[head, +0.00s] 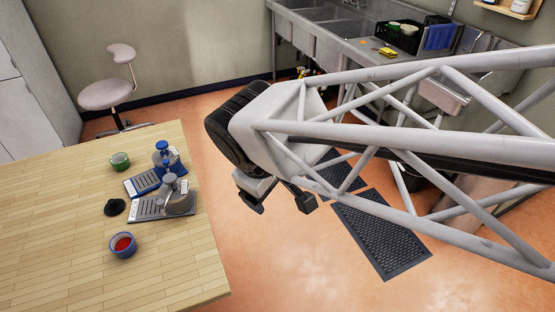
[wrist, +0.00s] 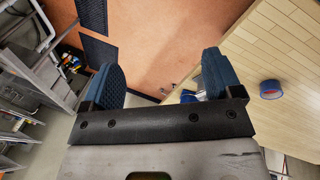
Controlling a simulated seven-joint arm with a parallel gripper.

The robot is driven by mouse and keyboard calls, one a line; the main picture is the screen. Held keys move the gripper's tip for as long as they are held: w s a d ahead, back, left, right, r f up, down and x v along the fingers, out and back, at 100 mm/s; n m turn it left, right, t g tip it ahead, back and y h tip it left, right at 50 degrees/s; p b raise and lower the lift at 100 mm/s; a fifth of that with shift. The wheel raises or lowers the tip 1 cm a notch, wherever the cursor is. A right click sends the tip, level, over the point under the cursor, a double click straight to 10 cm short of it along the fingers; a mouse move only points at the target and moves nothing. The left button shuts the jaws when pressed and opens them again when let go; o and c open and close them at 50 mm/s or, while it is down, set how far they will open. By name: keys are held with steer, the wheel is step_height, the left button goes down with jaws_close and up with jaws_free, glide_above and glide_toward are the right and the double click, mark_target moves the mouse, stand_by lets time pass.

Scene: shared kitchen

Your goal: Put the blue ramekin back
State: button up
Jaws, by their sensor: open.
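The blue ramekin (head: 123,245) stands upright on the wooden table near its front, with something red inside. It also shows in the wrist view (wrist: 271,89) at the right, on the table. My gripper (head: 278,203) is open and empty, in the air past the table's right edge and well apart from the ramekin.
On the wooden table (head: 50,240) are a green cup (head: 120,161), a black lid-like piece (head: 115,207), a blue-based device (head: 145,183) and a grey-based device (head: 160,206). A stool (head: 105,95) stands behind. A sink counter (head: 345,45) with a black crate (head: 400,36) is at the back.

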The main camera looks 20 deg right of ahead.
steer(key=shift+s+d+r+m+y, duration=0.3)
steer(key=shift+d+r+m+y, duration=0.15)
steer(key=shift+m, duration=0.55)
steer(key=shift+s+d+r+m+y, duration=0.35)
steer(key=shift+d+r+m, duration=0.25)
steer(key=shift+m, duration=0.4)
steer(key=shift+s+d+r+m+y, duration=0.3)
steer(key=shift+d+r+m+y, duration=0.15)
steer(key=shift+m, duration=0.55)
